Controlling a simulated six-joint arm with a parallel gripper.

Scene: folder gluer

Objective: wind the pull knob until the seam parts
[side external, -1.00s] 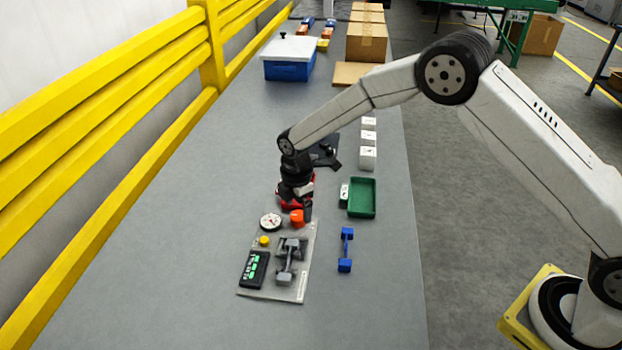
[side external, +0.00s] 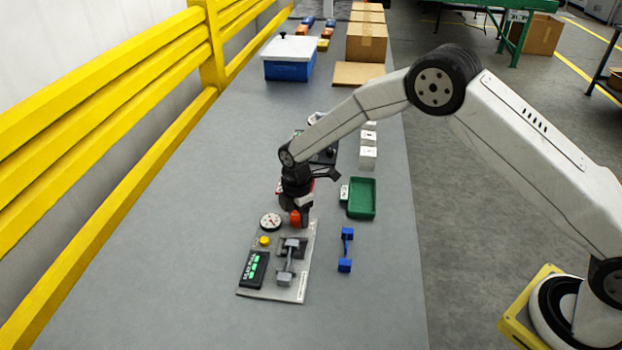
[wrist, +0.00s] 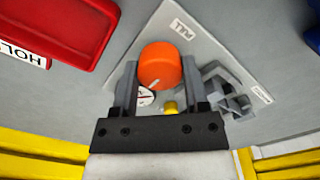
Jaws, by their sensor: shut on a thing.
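My gripper (side external: 297,213) points down at the far end of the light grey plate (side external: 271,292). Its fingers are closed on both sides of the orange pull knob (wrist: 160,62), which has a pale pointer line. On the same plate sit a round white dial gauge (side external: 270,221), a yellow button (side external: 264,240) and a black display (side external: 254,268) with green bars. A grey fixture (side external: 289,258) stands on the plate's right side; it also shows in the wrist view (wrist: 228,92). I cannot make out a seam or whether it is parted.
A blue dumbbell-shaped part (side external: 346,250) and a green tray (side external: 361,184) lie to the right of the plate. A red tray (wrist: 68,75) lies close by, mostly hidden behind my arm in the side view. The bench's near left is clear.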

